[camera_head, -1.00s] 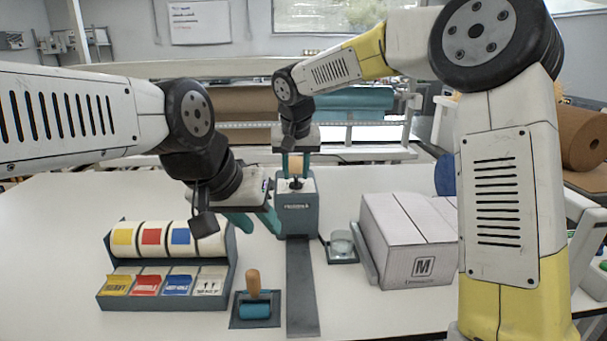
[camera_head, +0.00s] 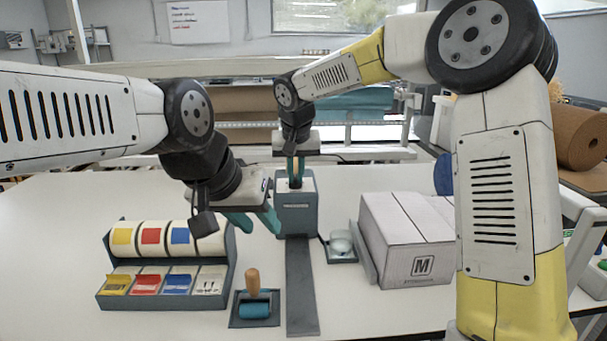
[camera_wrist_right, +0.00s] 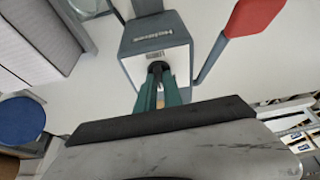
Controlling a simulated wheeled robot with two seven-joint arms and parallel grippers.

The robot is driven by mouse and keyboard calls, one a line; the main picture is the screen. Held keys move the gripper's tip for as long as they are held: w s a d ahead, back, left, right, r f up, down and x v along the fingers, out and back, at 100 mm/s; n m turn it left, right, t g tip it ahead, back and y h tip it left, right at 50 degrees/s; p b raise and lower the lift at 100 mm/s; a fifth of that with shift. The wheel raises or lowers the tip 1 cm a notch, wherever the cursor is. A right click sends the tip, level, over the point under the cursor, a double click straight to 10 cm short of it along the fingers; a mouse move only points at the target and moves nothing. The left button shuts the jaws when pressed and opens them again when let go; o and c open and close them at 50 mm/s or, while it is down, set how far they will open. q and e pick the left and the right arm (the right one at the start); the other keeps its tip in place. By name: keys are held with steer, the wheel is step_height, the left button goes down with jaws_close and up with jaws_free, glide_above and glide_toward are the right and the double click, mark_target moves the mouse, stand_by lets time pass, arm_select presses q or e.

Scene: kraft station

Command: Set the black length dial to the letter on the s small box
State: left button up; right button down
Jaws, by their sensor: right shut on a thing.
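The teal-grey machine (camera_head: 297,222) stands at the middle of the table with a black dial on its pale top face. The black dial (camera_wrist_right: 157,68) shows in the right wrist view between my right gripper's teal fingers. My right gripper (camera_head: 295,178) points down and is shut on the dial; its fingers hide much of the dial and its pointer. It also shows in the right wrist view (camera_wrist_right: 159,88). The white box (camera_head: 405,240) at the right bears a letter M (camera_head: 422,265). My left gripper (camera_head: 254,221) is open and empty, left of the machine.
A dispenser (camera_head: 165,298) with yellow, red, blue and white labels stands at the left. A small glass dish (camera_head: 341,245) sits beside the box. A red-ended lever (camera_wrist_right: 250,18) flanks the machine.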

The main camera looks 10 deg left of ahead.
steer(key=n, duration=0.1)
steer(key=n+y, duration=0.1)
steer(key=n, duration=0.2)
steer(key=shift+w+d+n+g+y, duration=0.1)
steer(key=shift+d+n+g+y, duration=0.2)
steer(key=shift+y, duration=0.1)
steer(key=shift+w+n+g+y, duration=0.1)
steer(key=shift+n+g+y, duration=0.4)
steer(key=shift+n, duration=1.5)
steer(key=c, duration=1.5)
jaws_free()
